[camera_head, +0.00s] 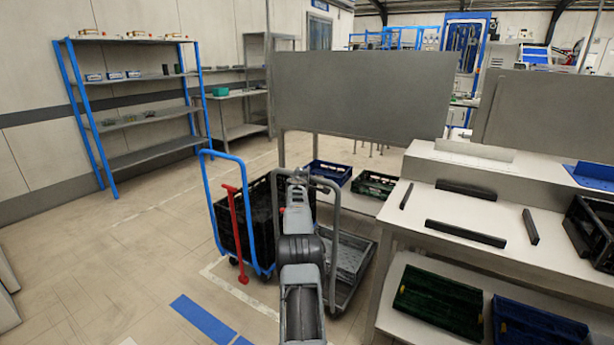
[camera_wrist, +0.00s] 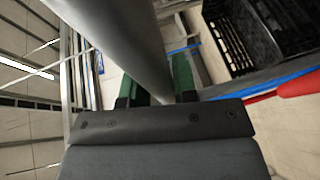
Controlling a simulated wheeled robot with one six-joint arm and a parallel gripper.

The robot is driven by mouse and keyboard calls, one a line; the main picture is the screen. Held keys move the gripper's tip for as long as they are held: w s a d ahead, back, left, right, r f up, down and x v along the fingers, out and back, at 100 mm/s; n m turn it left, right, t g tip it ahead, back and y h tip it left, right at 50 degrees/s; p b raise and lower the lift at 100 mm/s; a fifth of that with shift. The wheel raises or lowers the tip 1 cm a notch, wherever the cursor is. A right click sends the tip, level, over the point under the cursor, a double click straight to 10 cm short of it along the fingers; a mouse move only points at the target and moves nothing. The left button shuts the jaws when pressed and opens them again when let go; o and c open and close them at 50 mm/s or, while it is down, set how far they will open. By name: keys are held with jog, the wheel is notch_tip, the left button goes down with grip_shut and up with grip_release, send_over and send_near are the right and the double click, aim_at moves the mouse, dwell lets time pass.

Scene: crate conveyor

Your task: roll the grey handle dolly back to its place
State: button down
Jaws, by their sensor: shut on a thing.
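The grey handle dolly (camera_head: 336,215) stands in the middle of the head view, with a grey crate (camera_head: 350,256) on its low deck. My gripper (camera_head: 298,177) is at the top bar of its tall handle. In the wrist view, the grey handle tube (camera_wrist: 125,40) runs large and close between the green fingers of my gripper (camera_wrist: 158,88), which is shut on it. The fingertips are partly hidden by the tube. My arm hides part of the dolly's left side.
A blue-handled cart (camera_head: 212,205) with a black crate stands close on the left, with a red T-shaped post (camera_head: 239,235) by it. A white workbench (camera_head: 440,215) stands close on the right. Blue floor marks (camera_head: 203,318) lie in front; the left floor is clear.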

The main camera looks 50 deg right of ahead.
jog(key=shift+d+r, duration=0.1)
jog(key=shift+r, duration=0.05)
jog(key=c, duration=1.4)
grip_release()
jog(key=shift+s, duration=0.1)
jog(key=o, duration=0.3)
jog(key=shift+d, duration=0.2)
jog(key=shift+o, duration=1)
jog(key=shift+a, duration=0.1)
jog(key=shift+a+f+b, duration=0.1)
jog(key=shift+f+b, duration=0.1)
jog(key=shift+b, duration=0.1)
jog(key=shift+a+f+b, duration=0.1)
jog(key=shift+a+b, duration=0.3)
jog(key=shift+b, duration=0.6)
jog(key=b+v, duration=0.9)
jog(key=v, duration=0.4)
jog(key=shift+d+r, duration=0.15)
jog(key=shift+r, duration=0.2)
